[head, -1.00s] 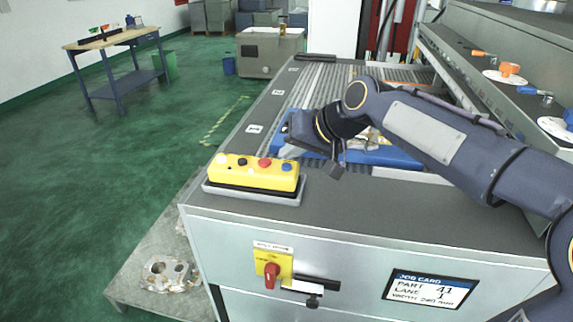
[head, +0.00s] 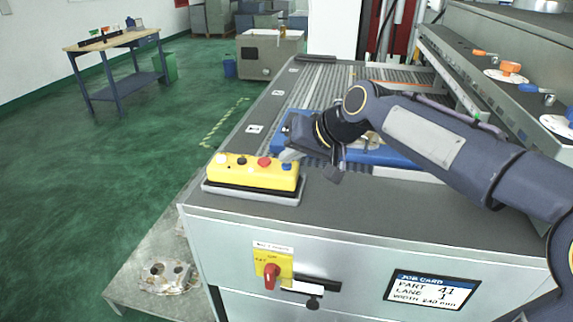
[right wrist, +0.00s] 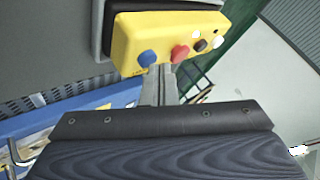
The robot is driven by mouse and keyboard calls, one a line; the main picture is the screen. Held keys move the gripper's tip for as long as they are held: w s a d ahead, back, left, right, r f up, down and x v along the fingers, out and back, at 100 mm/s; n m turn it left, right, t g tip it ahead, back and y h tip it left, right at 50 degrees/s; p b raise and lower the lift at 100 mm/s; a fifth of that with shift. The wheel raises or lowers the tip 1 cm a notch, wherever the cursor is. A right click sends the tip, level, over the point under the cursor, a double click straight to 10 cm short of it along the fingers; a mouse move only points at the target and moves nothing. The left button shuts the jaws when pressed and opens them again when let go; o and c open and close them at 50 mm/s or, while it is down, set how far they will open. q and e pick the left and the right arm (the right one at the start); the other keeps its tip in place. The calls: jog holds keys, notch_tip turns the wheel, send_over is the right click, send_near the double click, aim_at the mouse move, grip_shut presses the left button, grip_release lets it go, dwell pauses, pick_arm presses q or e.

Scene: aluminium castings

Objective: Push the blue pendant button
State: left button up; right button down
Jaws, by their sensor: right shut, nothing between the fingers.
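The yellow pendant (head: 255,178) lies on a dark grey base at the near left corner of the machine top. Its row holds white, black, red and blue buttons. The blue button (head: 287,166) is at its right end and also shows in the right wrist view (right wrist: 147,58). My right gripper (head: 287,156) is shut and empty. Its fingertips (right wrist: 160,70) are right beside the blue button, on the side toward the red button (right wrist: 180,53). I cannot tell whether they touch it. My left gripper is not in view.
A blue tray (head: 370,156) lies on the roller bed behind and right of the pendant, under my right arm. A yellow plate with a red rotary switch (head: 271,275) is on the machine's front. The grey top right of the pendant is clear.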

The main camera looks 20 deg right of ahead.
aim_at(291, 170)
jog(key=shift+f, duration=0.3)
jog(key=shift+r, duration=0.15)
dwell(0.3)
jog(key=shift+r+p, duration=0.6)
jog(key=shift+r, duration=0.15)
notch_tip(291, 170, up, 5)
jog(key=p, duration=0.4)
dwell(0.6)
